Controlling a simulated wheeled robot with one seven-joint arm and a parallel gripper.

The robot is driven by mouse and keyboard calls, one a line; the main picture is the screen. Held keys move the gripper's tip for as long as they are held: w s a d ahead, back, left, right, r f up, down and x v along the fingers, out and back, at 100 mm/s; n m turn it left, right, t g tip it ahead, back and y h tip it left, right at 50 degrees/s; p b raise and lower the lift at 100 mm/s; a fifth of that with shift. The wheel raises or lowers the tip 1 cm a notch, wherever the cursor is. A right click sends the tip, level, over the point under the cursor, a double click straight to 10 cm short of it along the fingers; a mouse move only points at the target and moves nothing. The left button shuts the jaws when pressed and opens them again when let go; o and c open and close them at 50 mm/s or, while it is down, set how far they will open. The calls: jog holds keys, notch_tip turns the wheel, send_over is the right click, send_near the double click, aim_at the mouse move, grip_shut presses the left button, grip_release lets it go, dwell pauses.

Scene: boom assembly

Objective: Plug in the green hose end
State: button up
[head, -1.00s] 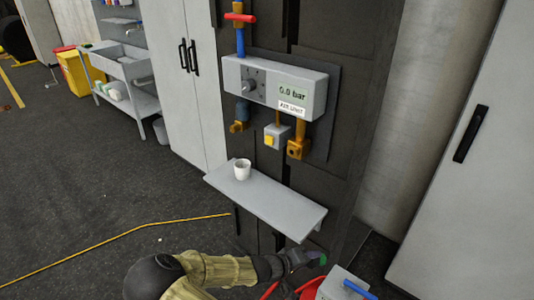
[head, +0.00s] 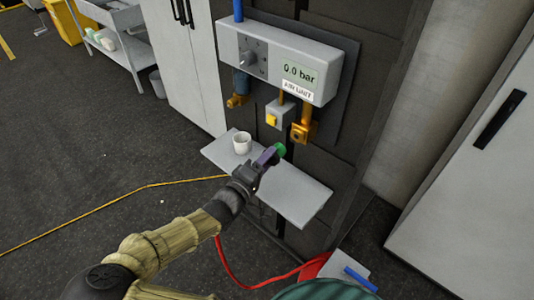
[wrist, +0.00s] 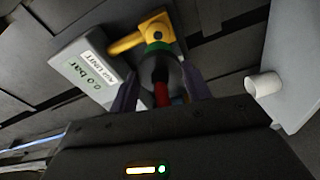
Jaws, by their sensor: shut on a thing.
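My gripper (head: 268,158) is shut on the green hose end (head: 279,149), which points up and away, above the grey shelf. In the wrist view the gripper (wrist: 160,88) has purple fingers on either side of the dark hose end (wrist: 158,49), with the red hose (wrist: 161,93) running back from it. The air unit (head: 280,62) reads 0.0 bar. Its brass outlet (head: 304,123) hangs below on the right. In the head view the hose end is below and left of this outlet, apart from it. In the wrist view the yellow outlet (wrist: 155,28) lies just beyond the hose end.
A white cup (head: 242,142) stands on the grey shelf (head: 303,204), left of my gripper. A small box with a yellow button (head: 271,120) and another brass fitting (head: 237,100) hang under the unit. The red hose (head: 240,283) loops down to the lower right.

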jog(key=shift+w+d, duration=0.15)
jog(key=shift+s+d+b+x, duration=0.15)
jog(key=shift+b+x, duration=0.2)
jog(key=shift+x, duration=1)
jog(key=shift+s+d+b+x, duration=0.1)
jog(key=shift+d+b+x, duration=0.15)
jog(key=shift+x, duration=1.15)
jog(key=shift+w+d+b, duration=0.3)
jog(key=shift+w+b, duration=0.1)
jog(key=shift+w, duration=0.05)
dwell(0.7)
jog(key=o, duration=1)
jog(key=shift+s+a+f, duration=0.1)
jog(key=b, duration=0.3)
send_near(281, 150)
jog(key=s+a, duration=0.1)
jog(key=s+a+f, duration=0.2)
jog(key=s, duration=0.1)
jog(key=shift+a, duration=0.1)
